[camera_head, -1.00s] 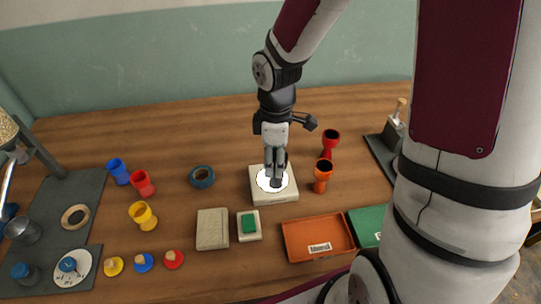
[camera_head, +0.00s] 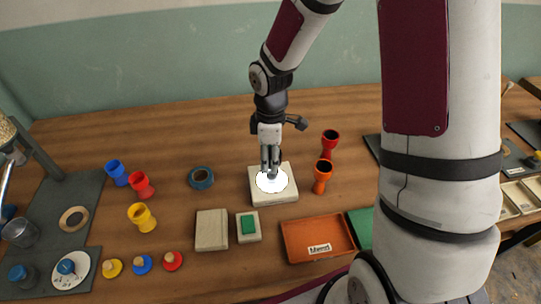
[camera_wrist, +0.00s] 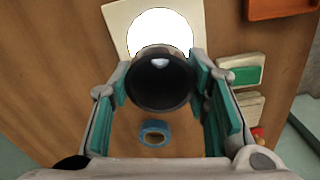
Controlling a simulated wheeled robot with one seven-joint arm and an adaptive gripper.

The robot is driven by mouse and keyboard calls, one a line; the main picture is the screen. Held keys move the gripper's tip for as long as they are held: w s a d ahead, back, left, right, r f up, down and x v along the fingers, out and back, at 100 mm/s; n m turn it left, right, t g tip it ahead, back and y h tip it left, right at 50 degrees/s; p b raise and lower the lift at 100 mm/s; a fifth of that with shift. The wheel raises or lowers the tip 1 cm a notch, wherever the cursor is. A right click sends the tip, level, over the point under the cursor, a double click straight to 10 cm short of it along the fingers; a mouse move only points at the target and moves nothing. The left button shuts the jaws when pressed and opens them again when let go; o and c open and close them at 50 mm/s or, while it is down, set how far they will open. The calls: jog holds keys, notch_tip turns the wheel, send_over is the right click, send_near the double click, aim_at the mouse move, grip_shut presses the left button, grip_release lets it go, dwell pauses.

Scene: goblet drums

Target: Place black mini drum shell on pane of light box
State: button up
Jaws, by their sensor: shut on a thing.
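The black mini drum shell (camera_wrist: 160,82) is between my gripper's teal finger pads in the wrist view, its round open end facing the camera. My gripper (camera_head: 270,172) is shut on it, over the light box (camera_head: 258,198). The glowing white round pane (camera_head: 279,186) is under the fingertips; the shell is mostly lost against them in the head view. In the wrist view the shell overlaps the near edge of the pane (camera_wrist: 160,25). I cannot tell whether its lower end touches the pane.
Red and orange goblet shells (camera_head: 322,176) stand close right of the light box. A blue tape ring (camera_head: 201,178) lies to its left. A green-topped pad (camera_head: 248,225), a beige block (camera_head: 212,230) and an orange tray (camera_head: 318,237) lie in front. The table behind is clear.

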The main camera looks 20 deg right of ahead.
jog(key=o, duration=1.2)
jog(key=shift+f, duration=0.1)
jog(key=shift+c, duration=0.2)
notch_tip(320, 180, up, 12)
jog(key=s+r+m+t, duration=0.2)
jog(key=s+r+m, duration=0.4)
jog(key=s, duration=0.4)
jog(key=s+r+m+t, duration=0.3)
jog(key=s+r+m, duration=0.4)
jog(key=s, duration=0.4)
jog(key=shift+d+r+p, duration=0.35)
jog(key=shift+r+p, duration=0.05)
jog(key=shift+r, duration=0.35)
